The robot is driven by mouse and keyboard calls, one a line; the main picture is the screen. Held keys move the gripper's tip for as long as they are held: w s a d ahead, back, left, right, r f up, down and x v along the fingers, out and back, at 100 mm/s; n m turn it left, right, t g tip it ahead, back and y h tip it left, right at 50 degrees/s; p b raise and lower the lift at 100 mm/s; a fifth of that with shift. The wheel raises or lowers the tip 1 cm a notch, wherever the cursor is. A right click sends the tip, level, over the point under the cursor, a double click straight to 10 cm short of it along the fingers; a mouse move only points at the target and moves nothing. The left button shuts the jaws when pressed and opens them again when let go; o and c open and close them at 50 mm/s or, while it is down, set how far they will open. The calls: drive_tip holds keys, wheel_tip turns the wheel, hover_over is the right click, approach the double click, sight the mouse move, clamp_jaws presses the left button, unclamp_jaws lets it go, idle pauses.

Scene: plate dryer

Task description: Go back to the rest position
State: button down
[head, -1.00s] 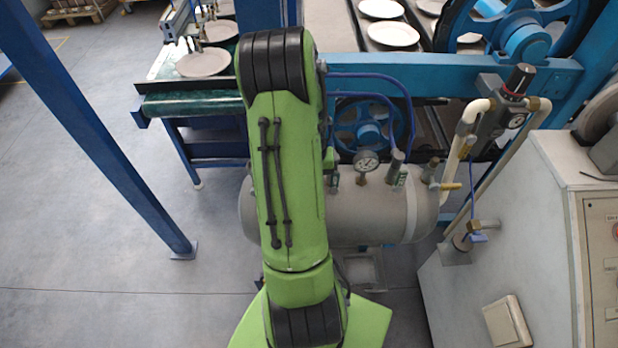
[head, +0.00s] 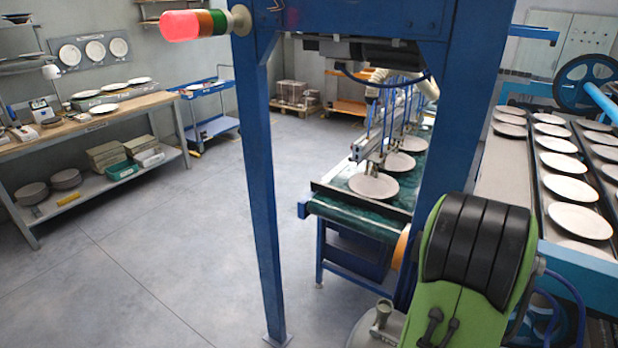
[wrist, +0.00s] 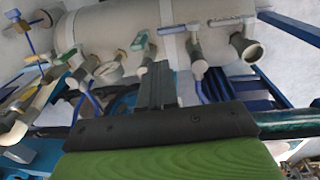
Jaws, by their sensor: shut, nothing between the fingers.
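My gripper (wrist: 157,86) shows in the wrist view as dark grey fingers held together, with nothing between them. Behind it in that view is a grey tank (wrist: 120,35) with several valves and blue hoses. How far the fingertips are from the valves I cannot tell. In the head view my green arm with black ribbed joint covers stands at the lower right, and my gripper is not visible there.
A blue post (head: 262,190) stands left of my arm, with a red lamp (head: 182,25) above. A conveyor (head: 345,212) carries plates beyond the arm. Plate racks (head: 487,190) are at the right. A workbench (head: 95,125) lines the left wall. Open floor (head: 150,240) lies between.

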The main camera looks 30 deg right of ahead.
drive_tip(key=w+a+r+n+t, duration=0.3)
drive_tip(key=w+a+r+n, duration=0.35)
drive_tip(key=a, duration=0.75)
drive_tip(key=s+a+r+n+t, duration=0.1)
drive_tip(key=s+a+r+n, duration=0.1)
drive_tip(key=a, duration=0.7)
drive_tip(key=s+a+r+n+t, duration=0.2)
drive_tip(key=a+r+n, duration=0.2)
drive_tip(key=a, duration=0.5)
drive_tip(key=shift+a+r, duration=0.2)
drive_tip(key=shift+r, duration=0.05)
drive_tip(key=shift+s, duration=0.15)
